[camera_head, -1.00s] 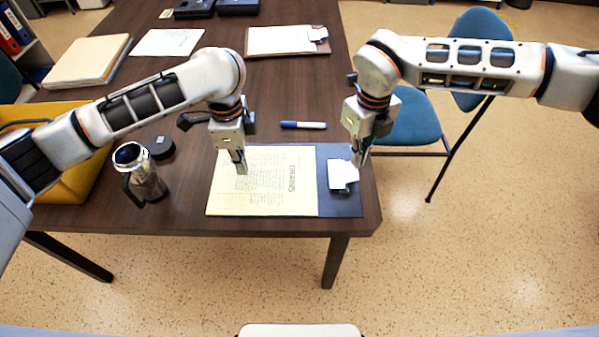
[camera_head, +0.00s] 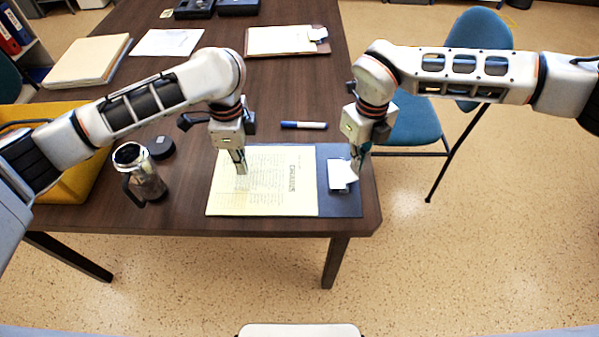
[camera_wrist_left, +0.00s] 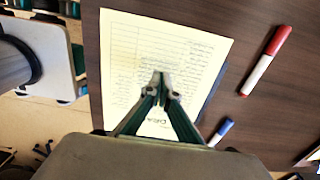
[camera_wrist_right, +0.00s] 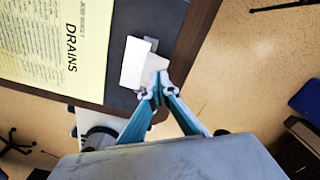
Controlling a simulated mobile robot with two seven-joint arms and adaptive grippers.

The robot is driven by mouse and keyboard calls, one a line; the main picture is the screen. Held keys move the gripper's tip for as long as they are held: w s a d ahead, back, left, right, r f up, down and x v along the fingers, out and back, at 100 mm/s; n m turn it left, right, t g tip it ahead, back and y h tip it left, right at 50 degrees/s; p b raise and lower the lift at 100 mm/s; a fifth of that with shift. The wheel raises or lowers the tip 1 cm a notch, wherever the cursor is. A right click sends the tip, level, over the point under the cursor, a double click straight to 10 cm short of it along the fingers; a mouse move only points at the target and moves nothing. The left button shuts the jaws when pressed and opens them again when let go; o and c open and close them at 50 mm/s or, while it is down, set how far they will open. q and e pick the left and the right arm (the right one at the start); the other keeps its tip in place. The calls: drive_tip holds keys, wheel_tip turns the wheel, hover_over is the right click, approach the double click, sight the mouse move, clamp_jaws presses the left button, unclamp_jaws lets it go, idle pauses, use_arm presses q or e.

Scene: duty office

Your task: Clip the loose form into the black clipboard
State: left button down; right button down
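The clipboard (camera_head: 340,207) lies near the table's front right corner, dark navy to black, with a pale metal clip (camera_head: 338,176) at its right end. The loose yellow form (camera_head: 270,195), headed "DRAINS", lies flat over its left part. The form's right edge is beside the clip with a dark strip between, so it is not under the clip. My left gripper (camera_head: 241,168) points down at the form's upper left, fingertips together in the left wrist view (camera_wrist_left: 161,82). My right gripper (camera_head: 356,172) is at the clip, its fingertips close around the clip's tab in the right wrist view (camera_wrist_right: 157,88).
A blue marker (camera_head: 304,125) lies behind the clipboard. A steel mug (camera_head: 148,180), a black lid (camera_head: 161,147) and a yellow bin (camera_head: 75,185) are left. Another clipboard (camera_head: 280,50) and papers are farther back. A blue chair (camera_head: 415,120) stands right of the table.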

sight(264, 176)
use_arm(q)
drive_tip(key=shift+f, duration=1.4)
idle(2.4)
drive_tip(key=shift+d+f, duration=0.1)
drive_tip(key=shift+d, duration=0.5)
drive_tip(key=shift+w+d, duration=0.1)
drive_tip(key=shift+d, duration=0.5)
idle(0.6)
drive_tip(key=shift+d, duration=0.65)
drive_tip(key=shift+d, duration=0.2)
drive_tip(key=shift+w+d, duration=0.1)
drive_tip(key=shift+d, duration=0.2)
idle(0.6)
